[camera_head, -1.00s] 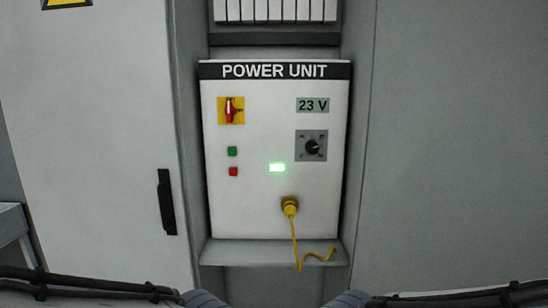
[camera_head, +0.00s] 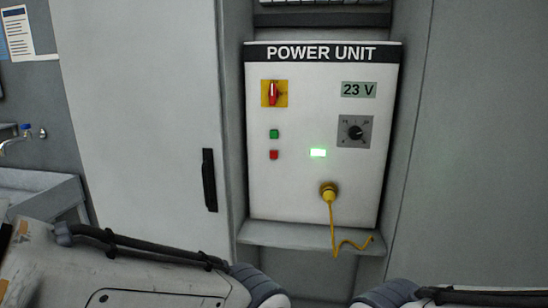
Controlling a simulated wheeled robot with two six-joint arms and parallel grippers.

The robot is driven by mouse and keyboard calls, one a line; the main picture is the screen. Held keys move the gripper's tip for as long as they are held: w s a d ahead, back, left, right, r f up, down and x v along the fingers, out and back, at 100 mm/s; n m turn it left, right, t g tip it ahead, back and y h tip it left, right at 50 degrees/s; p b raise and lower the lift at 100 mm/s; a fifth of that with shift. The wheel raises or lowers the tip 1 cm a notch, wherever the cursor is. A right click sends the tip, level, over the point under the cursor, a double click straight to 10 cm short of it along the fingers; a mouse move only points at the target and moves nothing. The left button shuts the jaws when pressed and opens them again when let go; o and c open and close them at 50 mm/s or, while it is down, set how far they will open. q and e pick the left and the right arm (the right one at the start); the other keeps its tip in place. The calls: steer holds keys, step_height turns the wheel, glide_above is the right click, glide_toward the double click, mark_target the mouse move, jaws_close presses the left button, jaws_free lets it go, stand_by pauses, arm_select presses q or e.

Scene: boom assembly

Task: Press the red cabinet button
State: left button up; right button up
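The red button (camera_head: 273,155) is a small square on the left part of the white power unit panel (camera_head: 300,200), just below a green button (camera_head: 274,133). Nothing covers it. The panel is set in a grey cabinet and titled POWER UNIT. My two arms show only in part along the bottom edge. Neither gripper is in the picture, and nothing of mine touches the panel.
A yellow plug (camera_head: 328,191) with a cable sticks out below. A cabinet door with a black handle (camera_head: 209,180) is left.

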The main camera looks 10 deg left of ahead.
arm_select(q)
jaws_close()
stand_by(1.4)
